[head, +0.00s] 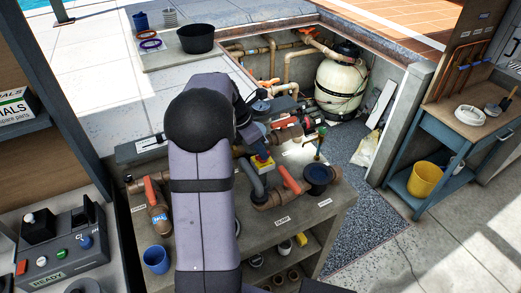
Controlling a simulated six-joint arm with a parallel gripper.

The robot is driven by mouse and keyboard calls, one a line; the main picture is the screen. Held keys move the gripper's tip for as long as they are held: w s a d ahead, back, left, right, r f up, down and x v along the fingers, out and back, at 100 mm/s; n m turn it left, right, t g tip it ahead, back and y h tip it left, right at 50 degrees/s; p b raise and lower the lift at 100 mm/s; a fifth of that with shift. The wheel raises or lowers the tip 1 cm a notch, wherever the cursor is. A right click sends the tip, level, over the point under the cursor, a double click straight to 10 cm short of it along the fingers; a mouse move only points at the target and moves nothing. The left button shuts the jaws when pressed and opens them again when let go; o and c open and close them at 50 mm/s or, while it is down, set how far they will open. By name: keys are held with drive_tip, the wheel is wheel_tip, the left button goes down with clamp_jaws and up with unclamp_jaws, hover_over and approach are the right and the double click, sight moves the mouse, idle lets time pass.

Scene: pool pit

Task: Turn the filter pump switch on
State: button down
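A small yellow box with a reddish part on top (262,164) sits among the pipes on the grey bench (270,230). It may be the filter pump switch, but its label and position cannot be read. My gripper (257,146) is at the end of my arm, just above and beside this box. The gripper is small, dark and partly hidden, so I cannot tell if its fingers are open or touch the box. A control box (60,245) with a black knob, a blue knob, coloured buttons and a READY label stands at the lower left.
Brown pipes with red-orange handles (290,178) and a dark round cap (318,176) crowd the bench around my gripper. A blue cup (156,259) stands at its left. A cream filter tank (340,85) is behind. A blue side table (460,130) stands right.

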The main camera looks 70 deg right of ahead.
drive_tip(key=shift+m+p, duration=0.4)
drive_tip(key=shift+p, duration=0.1)
drive_tip(key=m+g+y+p, duration=0.1)
drive_tip(key=m+p, duration=0.1)
drive_tip(key=m, duration=0.1)
drive_tip(key=shift+p, duration=0.3)
drive_tip(key=m+y+p, duration=0.1)
drive_tip(key=m+p, duration=0.1)
drive_tip(key=m+y+p, duration=0.1)
drive_tip(key=m, duration=0.2)
drive_tip(key=shift+d+f+p, duration=0.1)
drive_tip(key=shift+d+p, duration=0.1)
drive_tip(key=shift+p, duration=0.15)
drive_tip(key=m+y+p, duration=0.1)
drive_tip(key=m+y, duration=0.1)
drive_tip(key=m, duration=0.3)
drive_tip(key=shift+d+f+p, duration=0.1)
drive_tip(key=shift+d+p, duration=0.05)
drive_tip(key=shift+p, duration=0.25)
drive_tip(key=m+t+y+p, duration=0.1)
drive_tip(key=m, duration=0.3)
drive_tip(key=shift+d, duration=0.1)
drive_tip(key=shift+f+y, duration=0.1)
drive_tip(key=shift+y, duration=0.2)
drive_tip(key=c, duration=1.8)
unclamp_jaws()
drive_tip(key=shift+s, duration=0.1)
drive_tip(key=shift+o, duration=0.2)
